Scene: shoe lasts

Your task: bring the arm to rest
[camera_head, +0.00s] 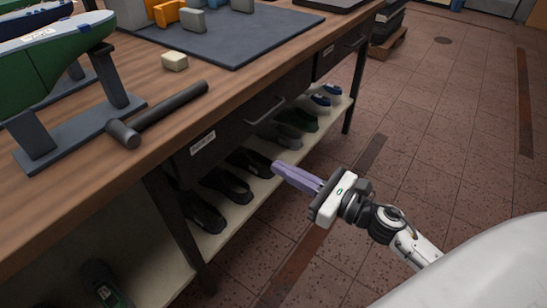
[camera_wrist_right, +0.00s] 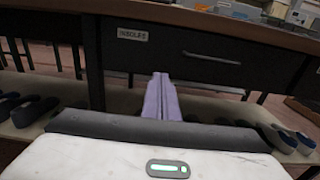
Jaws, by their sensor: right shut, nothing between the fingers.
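My right gripper (camera_head: 276,166) is in the head view, in front of the workbench, off to the right of its lower shelf. Its purple fingers are together with nothing between them. The fingers also show in the right wrist view (camera_wrist_right: 161,80), pointing toward the bench below a drawer labelled "INSOLES" (camera_wrist_right: 210,60). My right arm comes in from the lower right over the floor. My left gripper is not in the head view.
The wooden bench top (camera_head: 120,160) holds a hammer (camera_head: 160,113), a green shoe last on a stand (camera_head: 50,65), a small pale block (camera_head: 174,61) and a dark mat (camera_head: 235,40). Several shoes stand on the lower shelf (camera_head: 215,240). The tiled floor (camera_head: 440,120) to the right is clear.

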